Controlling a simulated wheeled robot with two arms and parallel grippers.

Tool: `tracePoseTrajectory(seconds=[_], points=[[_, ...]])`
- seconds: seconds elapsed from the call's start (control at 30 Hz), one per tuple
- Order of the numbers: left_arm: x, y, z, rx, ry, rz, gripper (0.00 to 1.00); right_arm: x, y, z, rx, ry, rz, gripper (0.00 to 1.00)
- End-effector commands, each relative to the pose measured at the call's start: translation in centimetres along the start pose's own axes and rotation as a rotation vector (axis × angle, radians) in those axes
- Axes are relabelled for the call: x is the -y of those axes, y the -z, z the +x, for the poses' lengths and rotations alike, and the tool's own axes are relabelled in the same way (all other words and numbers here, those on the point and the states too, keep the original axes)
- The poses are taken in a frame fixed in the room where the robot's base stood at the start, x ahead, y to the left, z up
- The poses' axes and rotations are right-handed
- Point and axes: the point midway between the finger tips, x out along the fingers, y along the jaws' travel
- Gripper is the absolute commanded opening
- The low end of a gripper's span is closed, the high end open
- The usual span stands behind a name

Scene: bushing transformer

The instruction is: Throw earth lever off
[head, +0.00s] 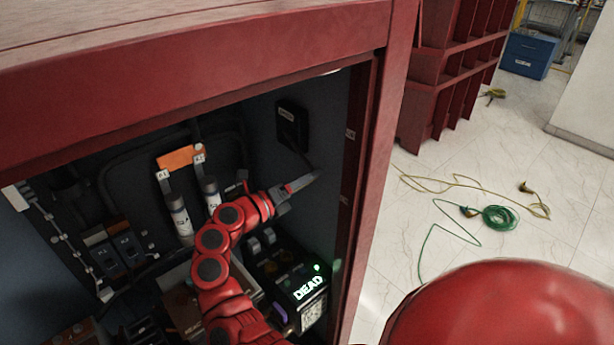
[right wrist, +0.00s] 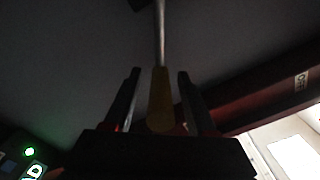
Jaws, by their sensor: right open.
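The earth lever (right wrist: 161,98) shows in the right wrist view as a thin metal shaft with a dull yellow handle. The handle lies between the two fingers of my right gripper (right wrist: 158,74), with a gap visible on each side. In the head view my right gripper (head: 303,184) is inside the red cabinet, just below a black box (head: 292,125) on the inner wall. A thin dark rod slants down from that box toward the fingers. The gripper is open. The handle is hard to make out in the head view. My left gripper is not in view.
The cabinet's red post (head: 372,190) stands close right of my gripper. An OFF label (right wrist: 301,80) shows in the right wrist view. Below the gripper is a black unit (head: 300,290) with a lit DEAD sign and green light. White bushings (head: 179,215) stand at left.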

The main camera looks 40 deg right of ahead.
Motion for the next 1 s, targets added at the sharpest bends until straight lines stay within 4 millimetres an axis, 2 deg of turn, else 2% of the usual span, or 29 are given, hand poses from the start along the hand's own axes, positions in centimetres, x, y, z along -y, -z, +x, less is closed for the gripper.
tracePoseTrajectory(seconds=[0.2,0.5,0.53,1.0], points=[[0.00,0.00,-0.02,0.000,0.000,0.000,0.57,-0.04,0.00,0.01,0.001,0.000,0.000,0.57],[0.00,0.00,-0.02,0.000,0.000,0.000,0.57,-0.03,-0.03,-0.01,0.001,0.000,0.000,0.03],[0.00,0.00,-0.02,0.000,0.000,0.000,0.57,-0.03,-0.03,-0.01,0.001,0.000,0.000,0.00],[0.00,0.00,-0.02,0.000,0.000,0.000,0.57,-0.03,-0.04,-0.03,0.001,0.000,0.000,0.00]])
